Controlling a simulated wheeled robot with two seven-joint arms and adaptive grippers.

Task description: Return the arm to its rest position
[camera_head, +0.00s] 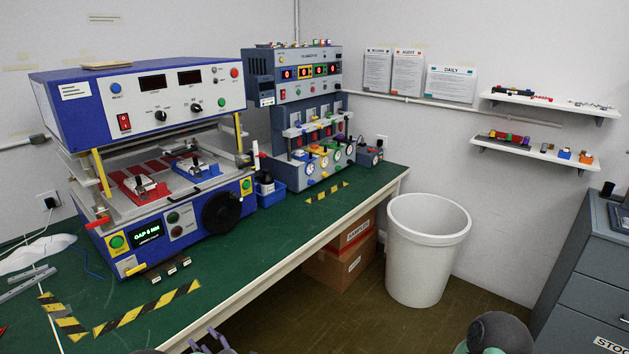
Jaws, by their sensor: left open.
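My left gripper (212,345) shows only as purple-grey fingertips at the bottom edge, in front of the green workbench (290,228). Its fingers are apart and I see nothing between them. It is clear of the blue and white press machine (150,105) on the bench. Most of my left arm is below the picture. My right gripper is not in view; a dark rounded part, likely mine, shows at the bottom right.
A grey test station (300,90) stands at the back of the bench. A white bin (427,250) and cardboard boxes (341,262) stand on the floor. Grey drawers (585,270) are at the right. Striped tape (148,308) marks the bench's front left, which is mostly clear.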

